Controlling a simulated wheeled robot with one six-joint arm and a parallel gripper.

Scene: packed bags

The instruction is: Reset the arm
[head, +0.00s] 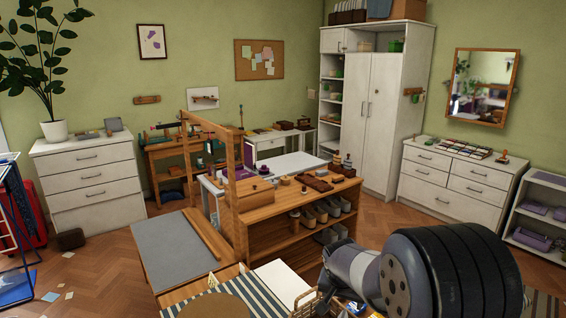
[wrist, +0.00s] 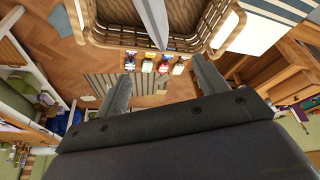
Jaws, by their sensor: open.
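My gripper (wrist: 162,62) shows in the wrist view with its two grey fingers spread wide apart. I see nothing held between them. Beyond the fingers is a wicker basket (wrist: 103,38), and several small bottles or packets (wrist: 163,66) with coloured tops show between the fingertips. A pale grey pointed piece hangs in from the top edge of that view; I cannot tell what it is. In the head view my arm's thick dark links fill the lower right, and the gripper itself is not clearly visible there.
A wooden shelf unit (head: 292,222) with shoes and small items on top stands just left of my arm. A grey-topped bench (head: 175,250) is left of it. White dressers (head: 455,185) and a tall cabinet (head: 385,105) line the back. Wooden floor (head: 105,268) is open at left.

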